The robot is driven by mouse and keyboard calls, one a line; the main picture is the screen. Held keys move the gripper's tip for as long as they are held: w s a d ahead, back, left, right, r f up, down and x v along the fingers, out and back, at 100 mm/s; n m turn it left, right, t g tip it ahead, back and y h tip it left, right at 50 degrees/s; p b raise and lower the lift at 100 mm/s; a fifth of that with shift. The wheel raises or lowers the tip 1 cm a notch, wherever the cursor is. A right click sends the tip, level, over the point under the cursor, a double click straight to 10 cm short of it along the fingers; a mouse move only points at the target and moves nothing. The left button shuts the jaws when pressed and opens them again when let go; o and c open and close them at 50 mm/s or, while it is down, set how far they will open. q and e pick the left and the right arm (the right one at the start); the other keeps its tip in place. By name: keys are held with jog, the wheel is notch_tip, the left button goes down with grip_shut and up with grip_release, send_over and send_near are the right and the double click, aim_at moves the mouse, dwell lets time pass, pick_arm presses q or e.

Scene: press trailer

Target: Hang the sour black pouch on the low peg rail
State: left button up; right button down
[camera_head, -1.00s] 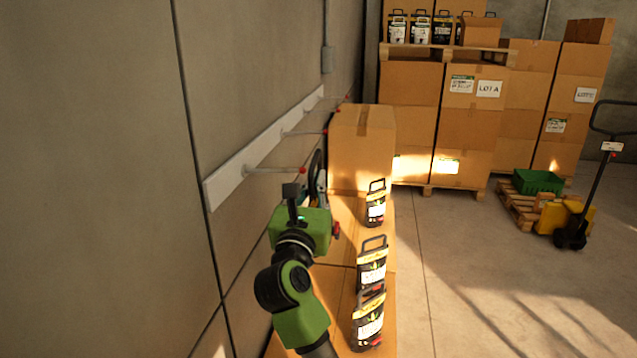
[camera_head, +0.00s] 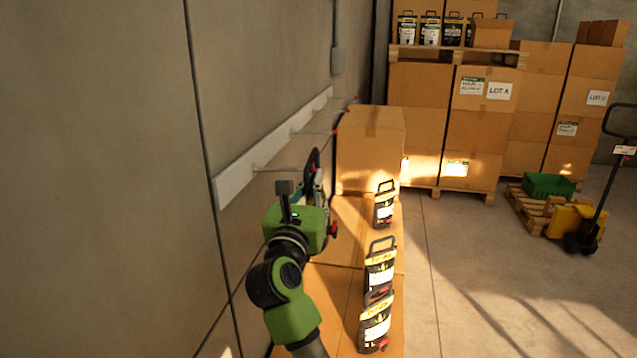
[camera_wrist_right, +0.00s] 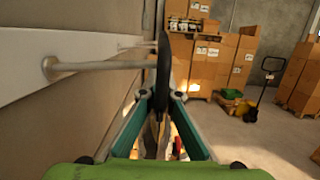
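My right gripper (camera_head: 318,196) is shut on a pouch with a black loop handle (camera_head: 313,165), close to the wall. In the wrist view the fingers (camera_wrist_right: 171,100) close around it and the handle (camera_wrist_right: 163,75) stands up edge-on. The arm hides most of the pouch, and its label cannot be read. The white low peg rail (camera_head: 234,181) runs along the wall with several red-tipped pegs. The nearest peg (camera_head: 283,168) points at the handle, and it also shows in the wrist view (camera_wrist_right: 95,65). I cannot tell whether its tip is inside the loop. My left gripper is out of view.
Several black pouches, such as the nearest one (camera_head: 375,326), stand on cardboard boxes (camera_head: 330,290) beside my arm. A taller carton (camera_head: 370,140) stands behind them. Stacked cartons (camera_head: 480,135) fill the back. Open floor (camera_head: 470,280) lies right, with a pallet jack (camera_head: 585,235).

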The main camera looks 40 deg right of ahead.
jog(key=shift+w+a+r+b, duration=0.15)
jog(key=shift+w+a+b, duration=0.1)
jog(key=shift+w+a, duration=0.35)
jog(key=shift+w+a+r+b, duration=0.15)
jog(key=shift+w+a+b, duration=0.05)
jog(key=shift+w+a, duration=0.35)
jog(key=shift+w+a+f+b, duration=0.25)
jog(key=shift+w+f+b, duration=0.1)
jog(key=shift+f+b, duration=0.4)
dwell(0.5)
dwell(0.4)
